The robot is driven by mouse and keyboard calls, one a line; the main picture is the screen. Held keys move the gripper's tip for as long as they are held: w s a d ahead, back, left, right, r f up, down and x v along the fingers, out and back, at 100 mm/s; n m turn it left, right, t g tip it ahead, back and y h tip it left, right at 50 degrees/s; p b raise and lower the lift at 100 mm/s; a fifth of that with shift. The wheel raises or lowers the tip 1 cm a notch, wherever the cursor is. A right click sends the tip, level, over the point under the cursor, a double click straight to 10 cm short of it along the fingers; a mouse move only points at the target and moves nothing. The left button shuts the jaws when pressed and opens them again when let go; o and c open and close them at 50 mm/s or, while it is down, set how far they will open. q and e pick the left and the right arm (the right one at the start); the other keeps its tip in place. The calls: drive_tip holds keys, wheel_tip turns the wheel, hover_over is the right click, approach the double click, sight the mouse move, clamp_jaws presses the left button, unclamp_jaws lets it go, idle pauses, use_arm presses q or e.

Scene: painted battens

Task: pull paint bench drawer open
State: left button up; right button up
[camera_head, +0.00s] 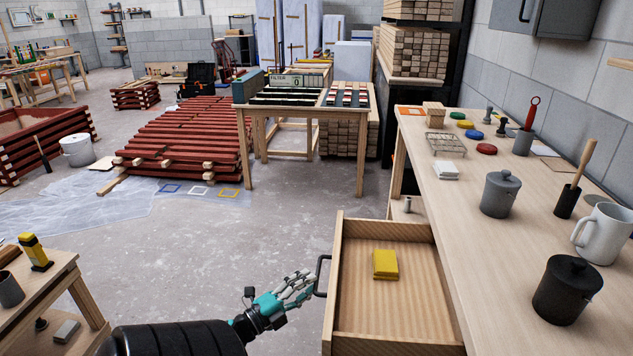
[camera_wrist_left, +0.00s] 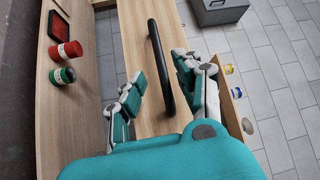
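The paint bench (camera_head: 450,205) runs along the right in the head view. Its wooden drawer (camera_head: 385,312) stands pulled out from the bench's left side, with its inside showing and a yellow block-like item (camera_head: 385,264) lying in it. The drawer's black bar handle (camera_head: 321,277) is on its left-facing front; it also shows in the left wrist view (camera_wrist_left: 161,66). My left gripper (camera_head: 303,288), teal and grey, is at the handle. In the wrist view its fingers (camera_wrist_left: 158,88) are apart, one on each side of the bar; contact is unclear. My right gripper is out of view.
A small wooden table (camera_head: 45,290) is at lower left. The floor (camera_head: 230,245) left of the drawer is clear.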

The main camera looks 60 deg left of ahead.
use_arm(q)
drive_tip(key=s+f, duration=0.1)
drive_tip(key=s, duration=0.7)
drive_tip(key=shift+d, duration=0.4)
